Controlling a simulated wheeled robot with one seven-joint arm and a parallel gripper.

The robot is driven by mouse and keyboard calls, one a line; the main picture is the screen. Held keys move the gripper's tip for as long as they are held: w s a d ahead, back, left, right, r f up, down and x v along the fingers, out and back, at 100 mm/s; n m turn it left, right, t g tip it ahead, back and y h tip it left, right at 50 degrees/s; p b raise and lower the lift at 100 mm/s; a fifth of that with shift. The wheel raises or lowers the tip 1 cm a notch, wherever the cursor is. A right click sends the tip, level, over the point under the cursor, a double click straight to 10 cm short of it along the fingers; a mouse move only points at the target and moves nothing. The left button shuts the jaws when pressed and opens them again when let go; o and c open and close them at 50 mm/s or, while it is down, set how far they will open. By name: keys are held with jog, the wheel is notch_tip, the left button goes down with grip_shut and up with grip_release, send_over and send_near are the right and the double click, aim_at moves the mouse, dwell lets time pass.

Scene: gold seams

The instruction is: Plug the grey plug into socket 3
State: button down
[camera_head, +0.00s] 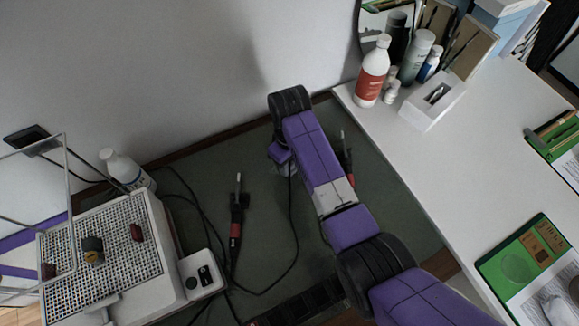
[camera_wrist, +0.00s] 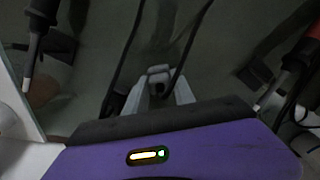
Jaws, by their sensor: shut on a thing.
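My gripper (camera_wrist: 162,98) shows in the wrist view with both pale fingers closed on a small grey plug (camera_wrist: 159,74). A dark cable runs up and away from the plug. In the head view the gripper (camera_head: 287,168) hangs below the purple wrist, over the dark green mat, and the plug is too small to make out clearly. Its cable loops down toward the bottom of the picture. A black strip (camera_head: 305,303), which may hold the sockets, lies at the bottom edge, partly hidden by my arm. Socket numbers cannot be read.
A soldering iron (camera_head: 237,220) lies on the mat (camera_head: 210,185); another is partly behind my arm. A perforated white box (camera_head: 110,245) stands left. The white table (camera_head: 440,135) at right holds bottles (camera_head: 372,72) and a small white box (camera_head: 433,100). A wall bounds the back.

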jog(key=shift+r, duration=0.2)
notch_tip(320, 180, up, 11)
notch_tip(320, 180, up, 7)
jog(key=p, duration=0.6)
send_over(290, 164)
jog(key=shift+r+p, duration=0.85)
jog(key=shift+p, duration=0.3)
